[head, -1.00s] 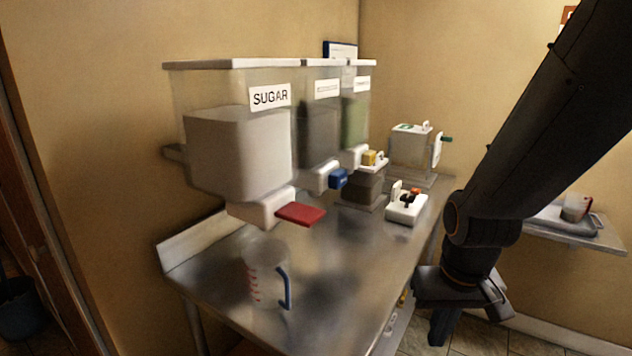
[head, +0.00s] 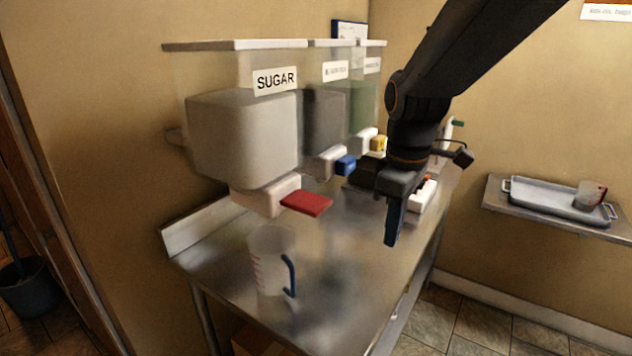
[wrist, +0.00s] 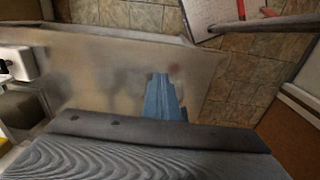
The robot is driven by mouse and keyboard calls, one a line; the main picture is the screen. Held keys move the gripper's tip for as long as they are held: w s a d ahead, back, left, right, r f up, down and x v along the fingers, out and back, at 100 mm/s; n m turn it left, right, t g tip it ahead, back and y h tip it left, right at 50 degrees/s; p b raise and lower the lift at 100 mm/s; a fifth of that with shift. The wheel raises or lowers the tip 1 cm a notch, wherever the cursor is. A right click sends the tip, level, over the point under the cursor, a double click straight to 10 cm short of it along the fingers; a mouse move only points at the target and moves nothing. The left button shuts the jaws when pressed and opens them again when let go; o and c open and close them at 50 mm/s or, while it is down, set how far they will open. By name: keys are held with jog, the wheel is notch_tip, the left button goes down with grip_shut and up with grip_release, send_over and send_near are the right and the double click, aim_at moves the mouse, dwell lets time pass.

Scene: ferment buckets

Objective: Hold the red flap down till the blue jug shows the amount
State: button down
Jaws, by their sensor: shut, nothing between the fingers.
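The red flap (head: 306,203) sticks out from the white spout under the sugar dispenser (head: 243,137). The clear blue-handled jug (head: 270,262) with red marks stands upright on the steel counter, below and slightly left of the flap. It looks empty; I see no sugar in it. My gripper (head: 391,240) points down over the right part of the counter, right of the flap and apart from it. It is shut and empty. In the wrist view the shut blue-grey fingers (wrist: 163,97) are over the counter; the flap and jug cannot be made out there.
Dispensers with a blue flap (head: 345,165) and a yellow flap (head: 379,144) stand behind the sugar one. The steel counter (head: 325,310) is bare at front right.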

jog(key=w+a+r+n, duration=0.3)
jog(key=a+r+n, duration=0.5)
jog(key=r+n, duration=0.3)
notch_tip(320, 180, up, 11)
jog(key=n+p, duration=0.1)
jog(key=n, duration=0.6)
send_over(316, 202)
jog(key=shift+a+r+g, duration=0.1)
jog(key=shift+r+g, duration=0.05)
jog(key=shift+g, duration=0.25)
notch_tip(316, 202, down, 14)
jog(key=p, duration=0.5)
